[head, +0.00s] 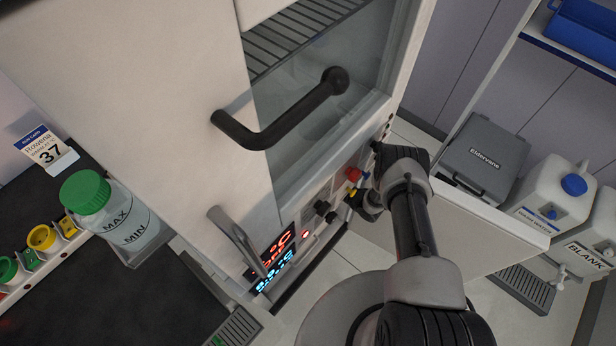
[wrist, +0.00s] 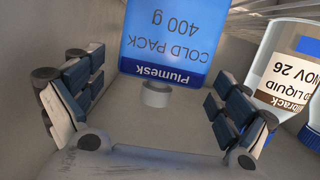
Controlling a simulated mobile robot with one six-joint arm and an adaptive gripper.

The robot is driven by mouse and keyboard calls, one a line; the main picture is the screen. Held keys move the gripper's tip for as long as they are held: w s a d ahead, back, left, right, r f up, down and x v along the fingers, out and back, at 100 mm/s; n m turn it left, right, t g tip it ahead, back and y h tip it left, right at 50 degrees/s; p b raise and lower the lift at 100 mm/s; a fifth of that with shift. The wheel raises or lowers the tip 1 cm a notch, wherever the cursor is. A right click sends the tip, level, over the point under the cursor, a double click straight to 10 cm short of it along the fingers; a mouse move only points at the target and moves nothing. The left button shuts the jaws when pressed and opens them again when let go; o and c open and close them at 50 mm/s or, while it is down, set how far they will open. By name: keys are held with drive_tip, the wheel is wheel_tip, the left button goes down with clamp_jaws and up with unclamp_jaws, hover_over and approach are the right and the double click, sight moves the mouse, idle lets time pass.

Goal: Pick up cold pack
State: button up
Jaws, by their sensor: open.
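The pack shows beyond and between the fingers, and nothing is held. Whether a finger touches it I cannot tell. In the head view the gripper and the pack are hidden; my arm reaches in beside the cabinet (head: 150,90).
A bottle (wrist: 287,75) with a label stands right of the pack, close to the right finger. A wire rack (wrist: 265,8) shows behind. In the head view a glass door with a black handle (head: 285,120), a grey case (head: 480,155), and white jugs (head: 555,195) surround my arm.

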drive_tip(key=shift+c, duration=0.2)
drive_tip(key=c, duration=1.3)
drive_tip(key=shift+c, duration=0.7)
drive_tip(key=shift+w+r, duration=0.1)
drive_tip(key=shift+r, duration=0.05)
